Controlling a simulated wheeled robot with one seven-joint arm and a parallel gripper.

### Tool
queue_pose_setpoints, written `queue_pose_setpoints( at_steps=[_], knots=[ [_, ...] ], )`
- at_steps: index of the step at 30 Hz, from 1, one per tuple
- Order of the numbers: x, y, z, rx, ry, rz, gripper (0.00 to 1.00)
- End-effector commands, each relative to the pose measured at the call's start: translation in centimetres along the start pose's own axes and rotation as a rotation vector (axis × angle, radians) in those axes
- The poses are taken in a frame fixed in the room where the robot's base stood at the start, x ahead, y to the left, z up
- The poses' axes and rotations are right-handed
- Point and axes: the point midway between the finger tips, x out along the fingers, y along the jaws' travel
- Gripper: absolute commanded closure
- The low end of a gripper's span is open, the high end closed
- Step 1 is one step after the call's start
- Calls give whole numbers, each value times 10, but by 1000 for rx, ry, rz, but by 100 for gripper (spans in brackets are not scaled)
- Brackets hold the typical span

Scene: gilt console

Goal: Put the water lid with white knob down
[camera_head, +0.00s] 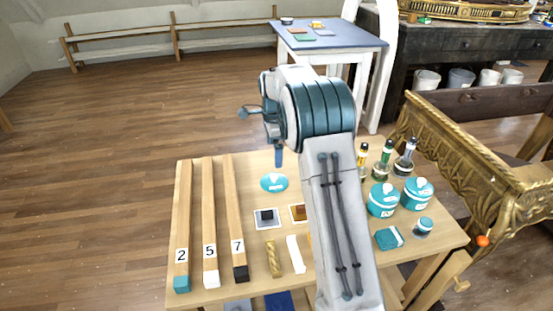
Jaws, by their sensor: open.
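A teal round lid with a white knob (274,183) lies flat on the light wooden table (205,300), left of my arm. Its knob faces up. My gripper (266,134) is above and behind the lid in the picture, apart from it. It is open, and nothing shows between its fingers. The arm partly blocks the view of the table's middle. Two teal jars, one at left (383,207) and one at right (417,200), stand on the table's right side with white-knobbed tops.
Three long wooden bars marked 2 (183,220), 5 (209,220) and 7 (236,215) lie at left. Small framed tiles (267,225), a teal box (389,238), a small jar (423,227) and stoppered bottles (404,160) share the table. A gilt console (460,150) stands close at right.

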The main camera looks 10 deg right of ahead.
Motion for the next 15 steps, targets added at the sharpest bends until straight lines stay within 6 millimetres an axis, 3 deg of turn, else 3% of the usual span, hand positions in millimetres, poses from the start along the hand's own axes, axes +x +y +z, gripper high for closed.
queue_pose_setpoints(
  at_steps=[4, 7, 15],
  knots=[
    [-15, 11, -1, -52, -2, -8, 0],
    [-32, 33, -2, -157, -4, -22, 0],
    [-76, 132, -3, -589, 5, -69, 0]
  ],
)
